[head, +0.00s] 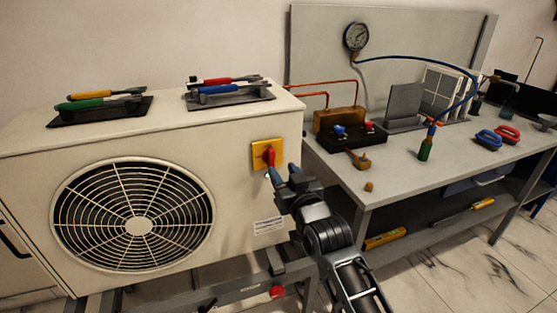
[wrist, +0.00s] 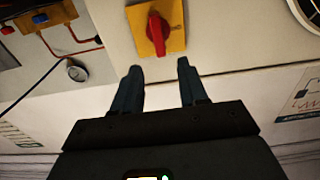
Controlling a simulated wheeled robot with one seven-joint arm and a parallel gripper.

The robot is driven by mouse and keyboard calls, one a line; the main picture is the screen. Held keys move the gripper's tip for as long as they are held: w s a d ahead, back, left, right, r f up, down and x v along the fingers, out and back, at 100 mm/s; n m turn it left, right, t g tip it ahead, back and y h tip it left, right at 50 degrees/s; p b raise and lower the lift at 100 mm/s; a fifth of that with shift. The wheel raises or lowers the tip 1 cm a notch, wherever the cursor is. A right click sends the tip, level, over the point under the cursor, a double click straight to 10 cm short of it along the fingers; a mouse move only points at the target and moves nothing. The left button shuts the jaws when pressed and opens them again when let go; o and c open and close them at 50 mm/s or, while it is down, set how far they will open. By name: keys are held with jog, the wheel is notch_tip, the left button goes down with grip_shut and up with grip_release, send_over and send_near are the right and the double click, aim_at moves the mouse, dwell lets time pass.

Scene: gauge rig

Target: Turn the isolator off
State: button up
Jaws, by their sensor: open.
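The isolator is a yellow plate (head: 266,153) with a red rotary handle (head: 270,158) on the right part of the cream outdoor unit's front. In the wrist view the yellow plate (wrist: 172,40) and the red handle (wrist: 157,32) are just beyond my fingertips, and the handle lies along the gripper's pointing direction. My gripper (head: 282,172) is close in front of the isolator, at its lower right in the head view. In the wrist view my gripper (wrist: 160,68) is open with nothing between its two fingers. Whether a finger touches the plate, I cannot tell.
The cream unit (head: 230,120) has a round fan grille (head: 135,215) left of the isolator. Tools lie on black trays on its top.

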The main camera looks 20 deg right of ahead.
aim_at(272, 156)
jog(key=w, duration=0.7)
jog(key=shift+w+p, duration=0.2)
jog(key=shift+p, duration=0.1)
grip_shut()
